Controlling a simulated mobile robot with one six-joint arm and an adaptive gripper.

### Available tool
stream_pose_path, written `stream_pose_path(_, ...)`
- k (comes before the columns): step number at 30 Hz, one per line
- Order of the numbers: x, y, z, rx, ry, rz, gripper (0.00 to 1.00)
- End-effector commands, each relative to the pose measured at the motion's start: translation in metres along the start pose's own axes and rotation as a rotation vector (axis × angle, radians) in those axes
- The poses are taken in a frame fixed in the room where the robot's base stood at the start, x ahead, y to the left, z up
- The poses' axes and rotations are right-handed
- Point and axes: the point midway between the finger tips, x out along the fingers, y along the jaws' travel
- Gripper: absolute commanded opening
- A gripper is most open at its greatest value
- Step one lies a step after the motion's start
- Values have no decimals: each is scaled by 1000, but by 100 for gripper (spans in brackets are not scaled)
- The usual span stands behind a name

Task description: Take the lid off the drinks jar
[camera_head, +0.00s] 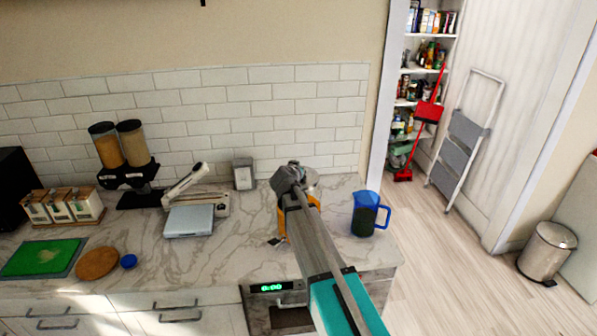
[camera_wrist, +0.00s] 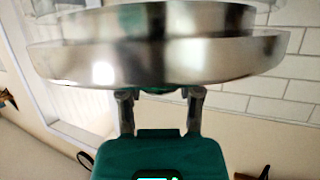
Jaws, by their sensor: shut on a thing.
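The drinks jar (camera_head: 282,222) stands near the right end of the marble counter. Its orange contents show on either side of my arm, which hides most of it. The round silver lid (camera_head: 311,179) shows at the jar's top, partly behind my gripper (camera_head: 287,172). In the wrist view, the lid (camera_wrist: 160,60) fills the upper part as a wide, shiny metal disc. My gripper's two fingers (camera_wrist: 160,95) reach its near side and are shut on it, with a little green showing between them. I cannot tell whether the lid still touches the jar's rim.
A blue-handled pitcher (camera_head: 366,214) stands close to the right of the jar, near the counter's end. A small grey box (camera_head: 243,174) and a pale blue scale-like item (camera_head: 190,220) are to the left. The tiled wall (camera_head: 230,110) is behind.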

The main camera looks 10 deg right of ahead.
Motion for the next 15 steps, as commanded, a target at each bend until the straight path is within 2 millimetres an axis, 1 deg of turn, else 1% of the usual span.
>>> stream_pose_path(1,-3,0,-6,0,0,0,0)
stream_pose_path(7,-10,0,-24,0,0,0,0)
stream_pose_path(15,-46,12,-43,0,0,0,0)
